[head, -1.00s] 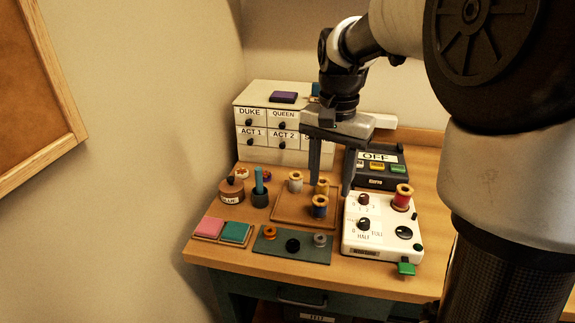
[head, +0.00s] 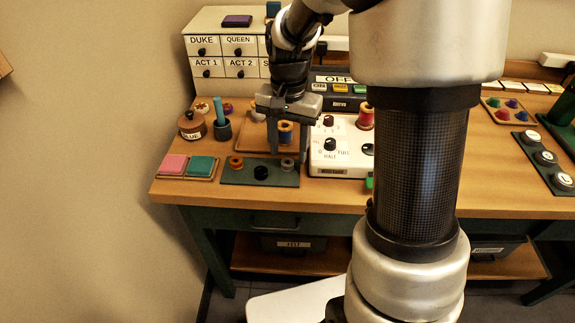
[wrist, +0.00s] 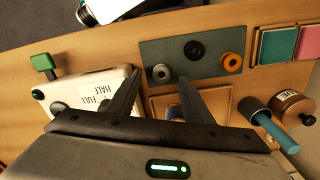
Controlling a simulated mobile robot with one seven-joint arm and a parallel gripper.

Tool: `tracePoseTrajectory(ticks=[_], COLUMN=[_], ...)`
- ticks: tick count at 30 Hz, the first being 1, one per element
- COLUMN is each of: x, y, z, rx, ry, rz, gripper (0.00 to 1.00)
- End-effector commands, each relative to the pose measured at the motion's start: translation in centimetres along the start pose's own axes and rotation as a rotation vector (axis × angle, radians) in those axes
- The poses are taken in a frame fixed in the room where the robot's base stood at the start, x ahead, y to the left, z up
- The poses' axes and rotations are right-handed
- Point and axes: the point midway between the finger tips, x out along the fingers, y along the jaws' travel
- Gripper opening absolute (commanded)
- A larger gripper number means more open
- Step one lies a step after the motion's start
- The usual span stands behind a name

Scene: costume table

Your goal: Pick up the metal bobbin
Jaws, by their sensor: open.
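The metal bobbin (head: 287,164) is a small grey ring at the right end of a dark green mat (head: 232,176). In the wrist view the metal bobbin (wrist: 161,73) shows beyond and between my two fingers. My gripper (head: 289,153) is open, with nothing between its fingers, and points down near the bobbin; it also shows in the wrist view (wrist: 158,82). I cannot tell the exact height of the fingertips over the mat. A black bobbin (head: 261,172) and an orange bobbin (head: 236,162) sit on the same mat.
A white control box (head: 340,160) with knobs stands close to the right of my fingers. Behind them is a wooden tray (head: 249,138) with a blue thread spool (head: 285,132). Pink and teal pads (head: 187,165) lie left of the mat. My arm hides part of the table.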

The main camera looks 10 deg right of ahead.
Motion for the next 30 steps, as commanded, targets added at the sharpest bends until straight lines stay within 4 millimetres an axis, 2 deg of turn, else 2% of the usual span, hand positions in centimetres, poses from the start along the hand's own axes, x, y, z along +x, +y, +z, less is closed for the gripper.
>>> tracePoseTrajectory(ticks=[1, 6, 14, 15, 21, 23, 30], x=[1.2, 3.1, 3.4, 3.4, 3.3, 3.3, 3.1], y=[-0.2, -0.3, -0.3, -0.3, -0.3, -0.3, -0.3], z=[0.1, 0.0, 0.0, 0.0, 0.0, 0.0, -0.1], rx=[-0.001, -0.001, -0.001, -0.001, -0.001, -0.001, -0.001], ry=[-0.003, -0.001, 0.000, 0.000, 0.000, 0.000, 0.001], rz=[0.002, 0.001, 0.000, 0.000, 0.000, 0.000, 0.000], gripper=[0.46, 0.46, 0.46, 0.45, 0.11, 0.03, 0.03])
